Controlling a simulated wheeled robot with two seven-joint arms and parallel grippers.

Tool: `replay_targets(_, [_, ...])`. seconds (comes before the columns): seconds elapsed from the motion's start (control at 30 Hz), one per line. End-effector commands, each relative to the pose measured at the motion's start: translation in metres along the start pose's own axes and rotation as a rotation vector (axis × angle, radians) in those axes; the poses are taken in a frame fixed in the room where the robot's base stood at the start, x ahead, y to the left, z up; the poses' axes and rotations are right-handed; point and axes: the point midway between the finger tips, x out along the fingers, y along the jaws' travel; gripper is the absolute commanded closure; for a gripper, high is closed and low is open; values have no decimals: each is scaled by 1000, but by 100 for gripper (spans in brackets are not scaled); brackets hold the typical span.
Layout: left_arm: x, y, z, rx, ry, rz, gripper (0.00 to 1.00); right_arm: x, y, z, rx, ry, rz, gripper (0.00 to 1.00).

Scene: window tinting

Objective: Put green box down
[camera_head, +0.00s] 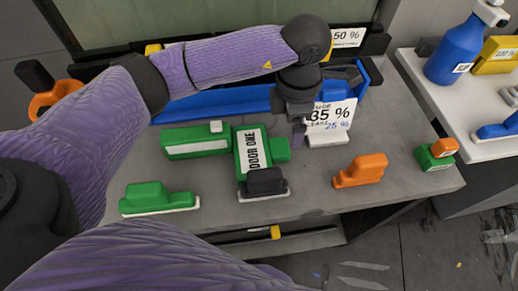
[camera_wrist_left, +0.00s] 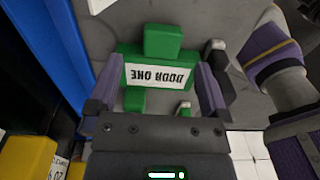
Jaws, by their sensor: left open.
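A green box with a white "DOOR ONE" label (camera_head: 241,163) stands at the middle of the grey table in the head view. It also shows in the left wrist view (camera_wrist_left: 162,41), where it lies between the two finger pads of my left gripper (camera_wrist_left: 157,92). The pads look apart from its sides, with narrow gaps. In the head view my left gripper (camera_head: 297,136) points down just right of the box and is open. The wrist view does not show clearly how far the box reaches below the fingers. My right gripper is not in view.
The grey table (camera_head: 222,207) also holds a green tool (camera_head: 158,197), a black tool (camera_head: 264,183), orange tools (camera_head: 360,170) and a green-and-orange pair (camera_head: 435,155). A blue tray (camera_head: 215,104) and a "35 %" sign (camera_head: 331,116) stand behind. The front middle right is bare.

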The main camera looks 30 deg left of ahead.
Motion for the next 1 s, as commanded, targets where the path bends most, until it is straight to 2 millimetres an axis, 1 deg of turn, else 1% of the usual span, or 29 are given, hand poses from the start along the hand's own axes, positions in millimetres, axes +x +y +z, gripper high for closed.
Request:
replay_targets(0.03, [14, -1, -1, 0, 4, -4, 0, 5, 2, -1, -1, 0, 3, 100])
replay_targets(0.1, [28, -1, -1, -1, 4, -4, 0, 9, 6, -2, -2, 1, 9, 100])
replay_targets(0.27, [52, -4, -3, 2, 4, -4, 0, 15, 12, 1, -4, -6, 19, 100])
replay_targets(0.4, [81, -6, -5, 1, 3, -4, 0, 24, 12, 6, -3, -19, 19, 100])
replay_targets(0.47, [85, -6, -5, 1, 2, -2, 0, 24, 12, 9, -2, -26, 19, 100])
replay_targets(0.6, [83, -5, -4, 2, 1, 0, 0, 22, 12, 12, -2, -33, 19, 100])
replay_targets(0.63, [83, -5, -4, 2, 1, 0, 2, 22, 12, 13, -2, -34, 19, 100])
replay_targets(0.67, [82, -5, -4, 2, 1, 0, 8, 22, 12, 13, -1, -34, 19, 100])
replay_targets(0.7, [82, -5, -4, 2, 1, 0, 17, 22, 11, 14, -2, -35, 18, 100])
replay_targets(0.77, [82, -5, -4, 2, 1, 0, 30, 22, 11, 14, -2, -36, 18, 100])
replay_targets(0.8, [82, -5, -4, 2, 1, 0, 38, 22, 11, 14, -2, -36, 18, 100])
replay_targets(0.87, [82, -5, -4, 2, 1, 0, 51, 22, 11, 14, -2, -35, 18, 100])
replay_targets(0.9, [82, -5, -4, 2, 1, 0, 59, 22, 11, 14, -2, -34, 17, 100])
replay_targets(0.97, [82, -5, -4, 2, 1, 0, 72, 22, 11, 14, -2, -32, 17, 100])
replay_targets(1.0, [82, -5, -4, 2, 1, 0, 80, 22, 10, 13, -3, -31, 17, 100])
